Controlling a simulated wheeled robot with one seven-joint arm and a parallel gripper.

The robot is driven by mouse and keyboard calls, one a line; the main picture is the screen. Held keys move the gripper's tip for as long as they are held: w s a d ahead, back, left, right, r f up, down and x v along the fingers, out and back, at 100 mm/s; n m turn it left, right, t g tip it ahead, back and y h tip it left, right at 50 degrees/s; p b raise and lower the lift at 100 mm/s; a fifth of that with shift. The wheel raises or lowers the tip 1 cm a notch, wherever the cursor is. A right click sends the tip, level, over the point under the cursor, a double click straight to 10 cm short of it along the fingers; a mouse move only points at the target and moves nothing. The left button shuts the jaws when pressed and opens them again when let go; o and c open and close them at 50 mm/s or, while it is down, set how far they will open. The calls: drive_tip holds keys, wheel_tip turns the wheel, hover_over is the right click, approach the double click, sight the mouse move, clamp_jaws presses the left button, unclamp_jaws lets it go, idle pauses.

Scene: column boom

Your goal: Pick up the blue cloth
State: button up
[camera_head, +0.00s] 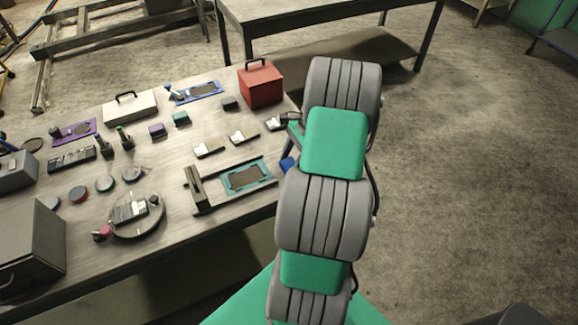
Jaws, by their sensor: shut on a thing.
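A small patch of blue (288,164) shows at the right edge of the table, just left of my arm. It may be the blue cloth, but most of it is hidden behind my arm and I cannot tell its shape or whether it is held. My grey and green arm links stand in front of the table's right end and cover this spot. My gripper's fingers are hidden behind these links.
The metal table (175,185) holds a red box (261,84), a white case (130,107), a teal-framed panel (246,177), a round tray (137,230) and several small parts. Another table (300,17) stands behind. Open floor (470,180) lies to the right.

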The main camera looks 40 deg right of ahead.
drive_tip(key=c, duration=0.4)
drive_tip(key=shift+r, duration=0.3)
wheel_tip(320, 180, up, 2)
drive_tip(key=shift+d+r+b, duration=0.1)
drive_tip(key=shift+r+b, duration=0.05)
drive_tip(key=shift+b, duration=0.35)
drive_tip(key=s+a+r, duration=0.1)
drive_tip(key=s+r, duration=0.2)
drive_tip(key=s, duration=0.1)
drive_tip(key=s+a+r, duration=0.2)
drive_tip(key=s+r, duration=0.1)
drive_tip(key=s, duration=0.2)
drive_tip(key=s+a+r+b, duration=0.1)
drive_tip(key=s+r, duration=0.3)
drive_tip(key=shift+s+a, duration=0.15)
drive_tip(key=shift+s, duration=0.05)
